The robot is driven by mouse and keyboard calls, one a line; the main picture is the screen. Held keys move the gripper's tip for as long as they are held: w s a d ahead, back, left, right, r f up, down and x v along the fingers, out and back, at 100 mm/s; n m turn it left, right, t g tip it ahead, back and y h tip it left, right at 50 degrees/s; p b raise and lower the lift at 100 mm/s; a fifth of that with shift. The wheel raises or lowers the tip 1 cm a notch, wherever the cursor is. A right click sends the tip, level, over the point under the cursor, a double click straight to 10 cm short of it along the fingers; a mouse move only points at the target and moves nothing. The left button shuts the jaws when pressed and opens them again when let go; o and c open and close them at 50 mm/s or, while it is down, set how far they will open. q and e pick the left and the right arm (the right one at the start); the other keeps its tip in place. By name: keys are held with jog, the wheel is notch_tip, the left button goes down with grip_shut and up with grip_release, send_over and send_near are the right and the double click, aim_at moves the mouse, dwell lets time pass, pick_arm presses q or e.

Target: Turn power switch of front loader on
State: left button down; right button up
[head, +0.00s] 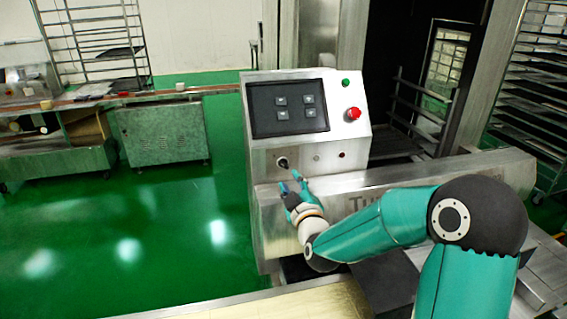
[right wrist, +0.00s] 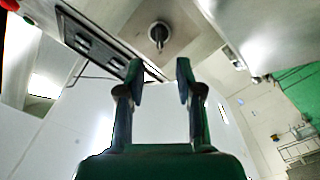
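The power switch (head: 282,163) is a dark rotary knob on a light round plate, low on the front of the metal control box (head: 262,156). In the right wrist view the switch (right wrist: 158,32) shows at the top, with its dark handle pointing down and a little right. My right gripper (head: 289,182) is just below the switch in the head view. In the right wrist view its two fingers (right wrist: 159,75) are apart, with nothing between them. The switch lies beyond the fingertips, roughly in line with the gap. No contact shows. My left gripper is not in view.
The box carries a dark screen panel (head: 288,108), a red emergency button (head: 353,113) and a green button (head: 346,82). A metal beam (head: 440,178) runs right from below the box. A metal cabinet (head: 160,132) and racks stand behind. Green floor at left is open.

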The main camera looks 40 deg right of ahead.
aim_at(283, 166)
jog(key=p+x, duration=0.2)
jog(key=x, duration=0.6)
grip_shut()
